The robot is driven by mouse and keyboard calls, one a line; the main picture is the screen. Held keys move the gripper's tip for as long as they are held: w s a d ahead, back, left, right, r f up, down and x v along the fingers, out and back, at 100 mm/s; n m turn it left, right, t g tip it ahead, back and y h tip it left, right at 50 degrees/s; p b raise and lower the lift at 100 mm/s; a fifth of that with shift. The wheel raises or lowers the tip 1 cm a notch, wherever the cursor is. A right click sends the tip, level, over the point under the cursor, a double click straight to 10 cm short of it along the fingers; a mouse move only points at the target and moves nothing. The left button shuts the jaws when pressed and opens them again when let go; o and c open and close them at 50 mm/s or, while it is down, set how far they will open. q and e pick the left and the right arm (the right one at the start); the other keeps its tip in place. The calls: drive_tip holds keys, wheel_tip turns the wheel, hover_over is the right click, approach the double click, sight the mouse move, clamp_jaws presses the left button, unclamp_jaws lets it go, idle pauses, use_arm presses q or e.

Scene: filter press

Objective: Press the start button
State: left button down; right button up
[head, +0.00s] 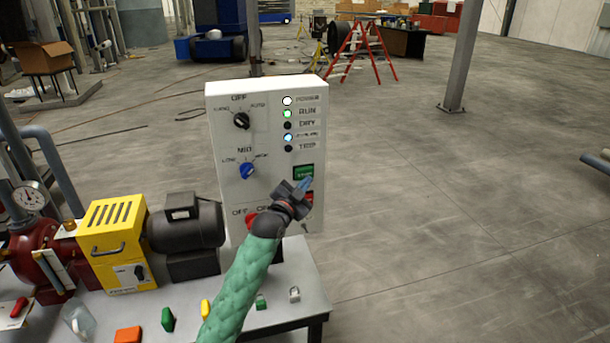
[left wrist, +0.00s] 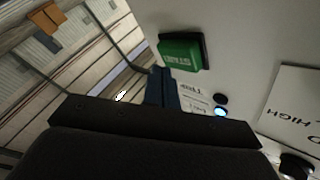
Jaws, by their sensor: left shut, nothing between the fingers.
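The green start button (head: 304,172) is on the right side of a white control panel (head: 262,215). It also shows in the left wrist view as a green block marked START (left wrist: 181,52). My left gripper (head: 305,184) is shut and empty in front of the panel, its blue fingertips just below the button in the head view. In the left wrist view the fingertips (left wrist: 160,72) are close to the button's lower left corner. I cannot tell whether they touch it. A red button (head: 309,197) below the green one is partly hidden by the gripper. My right gripper is not in view.
The panel has a black knob (head: 241,120), a blue knob (head: 247,171) and a column of lamps; the RUN lamp (head: 287,114) glows green. A yellow pump housing (head: 112,240) and grey motor (head: 186,222) stand left. Small coloured pieces lie on the table (head: 285,275).

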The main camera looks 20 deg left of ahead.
use_arm(q)
drive_tip(key=s+d+p, duration=0.1)
drive_tip(key=s, duration=0.1)
drive_tip(key=s+d, duration=0.1)
drive_tip(key=s, duration=0.1)
drive_tip(key=shift+d+p, duration=0.35)
drive_tip(key=shift+d, duration=0.05)
idle(0.8)
